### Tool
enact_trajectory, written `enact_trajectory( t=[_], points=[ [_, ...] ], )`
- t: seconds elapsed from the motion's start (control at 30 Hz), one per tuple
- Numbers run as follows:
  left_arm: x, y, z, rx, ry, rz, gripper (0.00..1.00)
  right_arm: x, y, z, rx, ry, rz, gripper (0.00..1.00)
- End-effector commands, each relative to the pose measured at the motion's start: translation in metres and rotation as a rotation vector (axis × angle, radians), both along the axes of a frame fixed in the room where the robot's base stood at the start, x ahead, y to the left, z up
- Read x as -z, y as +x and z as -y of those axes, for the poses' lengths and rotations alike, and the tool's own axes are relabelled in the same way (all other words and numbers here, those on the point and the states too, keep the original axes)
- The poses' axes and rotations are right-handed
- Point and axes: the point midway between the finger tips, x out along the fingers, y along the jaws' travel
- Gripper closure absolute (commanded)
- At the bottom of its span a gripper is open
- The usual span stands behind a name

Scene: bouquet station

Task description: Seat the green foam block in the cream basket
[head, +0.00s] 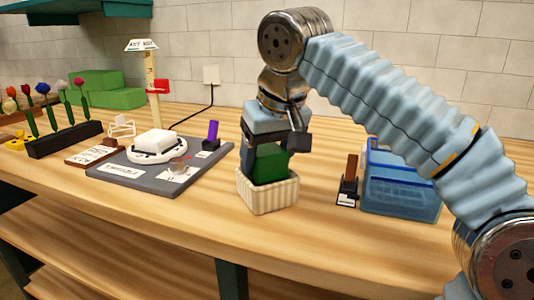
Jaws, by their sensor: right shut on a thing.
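The cream basket (267,196) stands upright on the wooden counter, near the front edge at the middle of the view. The green foam block (270,163) is upright at the basket's mouth, its lower end hidden behind the basket's front rim. I cannot tell whether it touches the basket's bottom. My right gripper (268,142) points down over the basket and is shut on the block's upper part. My left gripper is not in view.
A grey board (209,166) with a white device (158,144) lies left of the basket. A blue crate (400,190) and a dark stand with a brown piece (349,182) are at right. Flowers in a black holder (65,140) and green blocks (108,91) are at far left.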

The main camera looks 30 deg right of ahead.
Motion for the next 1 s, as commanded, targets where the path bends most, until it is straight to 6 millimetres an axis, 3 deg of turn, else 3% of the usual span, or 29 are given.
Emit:
enact_trajectory(
  t=[0.97, 1.0],
  points=[
    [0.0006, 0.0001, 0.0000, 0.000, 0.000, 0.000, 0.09, 0.0007, -0.0032, -0.0005, 0.000, 0.000, 0.000, 0.75],
    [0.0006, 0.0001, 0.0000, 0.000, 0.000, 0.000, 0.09, 0.0007, -0.0032, -0.0005, 0.000, 0.000, 0.001, 0.32]
  ],
)
